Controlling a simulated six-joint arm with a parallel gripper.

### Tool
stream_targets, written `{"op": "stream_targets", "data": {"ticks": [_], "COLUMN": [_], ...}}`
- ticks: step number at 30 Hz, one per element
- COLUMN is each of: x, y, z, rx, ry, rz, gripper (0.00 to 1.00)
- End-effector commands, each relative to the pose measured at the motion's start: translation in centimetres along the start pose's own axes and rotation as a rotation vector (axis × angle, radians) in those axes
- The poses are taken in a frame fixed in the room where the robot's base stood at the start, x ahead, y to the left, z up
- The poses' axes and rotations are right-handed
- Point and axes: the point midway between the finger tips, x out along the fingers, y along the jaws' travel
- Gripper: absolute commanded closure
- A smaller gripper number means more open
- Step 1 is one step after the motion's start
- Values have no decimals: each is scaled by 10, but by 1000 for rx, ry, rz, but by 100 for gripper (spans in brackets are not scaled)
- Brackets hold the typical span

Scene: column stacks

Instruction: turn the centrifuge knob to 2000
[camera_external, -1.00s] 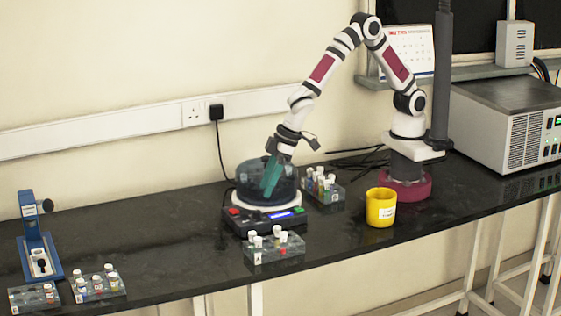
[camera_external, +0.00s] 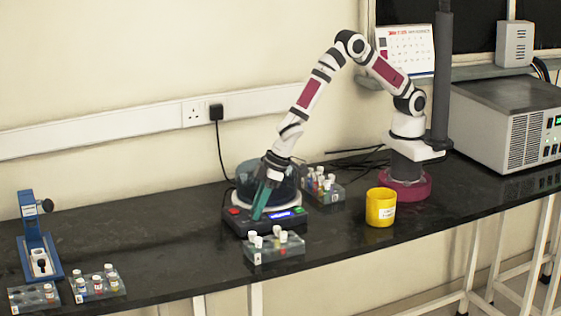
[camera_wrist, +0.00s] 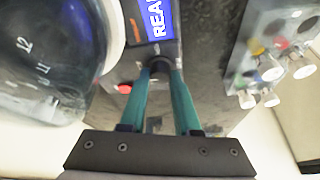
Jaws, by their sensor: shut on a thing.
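The centrifuge (camera_external: 240,225) stands on the black bench, with a dark clear lid, a white rim and a dark front panel. Its blue display (camera_external: 281,214) is lit, and part of its lettering, "REA", shows in the wrist view (camera_wrist: 157,18). The black knob (camera_wrist: 158,66) is between my gripper's teal fingertips on the panel. My gripper (camera_external: 258,214) points down at the front panel and is shut on the knob. The fingers hide the knob in the external view. The knob's setting cannot be read.
A tube rack (camera_external: 273,248) stands close in front of the centrifuge, and another (camera_external: 324,191) is behind it to the right. A yellow cup (camera_external: 380,208) is at the right. A red button (camera_wrist: 125,88) is close left of the fingers. A blue stand (camera_external: 37,240) is far left.

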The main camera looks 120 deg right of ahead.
Motion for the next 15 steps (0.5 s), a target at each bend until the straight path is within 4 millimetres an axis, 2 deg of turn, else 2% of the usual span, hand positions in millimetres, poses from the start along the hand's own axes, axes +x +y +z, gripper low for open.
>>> {"op": "stream_targets", "data": {"ticks": [15], "x": [-1], "y": [0], "z": [0], "rx": [-53], "ry": [0], "rz": [-23], "gripper": [100]}}
